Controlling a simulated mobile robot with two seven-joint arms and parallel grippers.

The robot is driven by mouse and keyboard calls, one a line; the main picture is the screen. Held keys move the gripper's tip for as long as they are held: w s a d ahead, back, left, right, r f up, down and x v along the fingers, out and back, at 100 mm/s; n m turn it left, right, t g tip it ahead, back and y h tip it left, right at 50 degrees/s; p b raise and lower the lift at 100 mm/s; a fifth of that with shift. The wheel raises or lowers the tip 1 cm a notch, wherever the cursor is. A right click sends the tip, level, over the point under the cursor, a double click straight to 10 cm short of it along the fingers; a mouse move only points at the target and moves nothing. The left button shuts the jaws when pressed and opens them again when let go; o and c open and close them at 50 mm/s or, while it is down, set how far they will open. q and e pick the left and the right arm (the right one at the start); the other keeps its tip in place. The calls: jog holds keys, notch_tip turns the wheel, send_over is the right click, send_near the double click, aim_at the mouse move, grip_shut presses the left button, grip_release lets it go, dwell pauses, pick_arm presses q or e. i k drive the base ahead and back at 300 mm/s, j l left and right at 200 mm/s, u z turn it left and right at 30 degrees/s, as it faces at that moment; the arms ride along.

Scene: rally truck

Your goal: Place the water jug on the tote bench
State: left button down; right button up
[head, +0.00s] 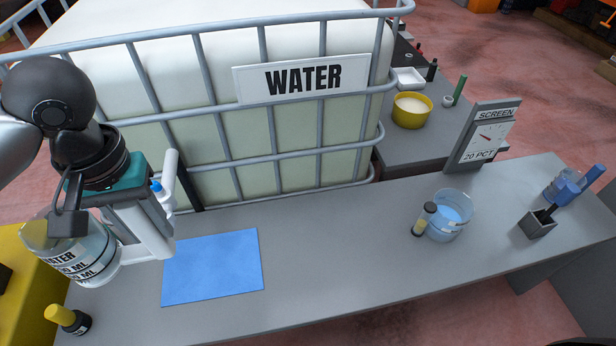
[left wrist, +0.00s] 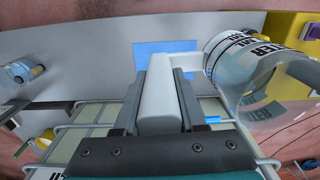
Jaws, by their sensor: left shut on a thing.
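The water jug (head: 82,252) is a clear container with a white rim, a white handle and a black "WATER" label with "ML" marks. My left gripper (head: 146,226) is shut on its handle and holds it at the left end of the grey tote bench (head: 335,245). The jug looks raised above the surface; the gap under it cannot be judged. In the left wrist view the handle (left wrist: 157,95) lies between the fingers of my left gripper (left wrist: 160,80), with the clear jug (left wrist: 255,85) to the right. My right gripper is not in view.
A blue mat (head: 212,266) lies flat, right of the jug. A beaker (head: 451,215) and vial (head: 424,219) stand further right. The bench between mat and beaker is clear. The caged water tote (head: 270,150) stands behind.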

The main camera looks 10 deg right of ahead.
aim_at(332, 255)
jog(key=i+j+z, duration=0.25)
jog(key=j+z, duration=0.2)
jog(key=z, duration=1.35)
jog(key=i+j, duration=0.05)
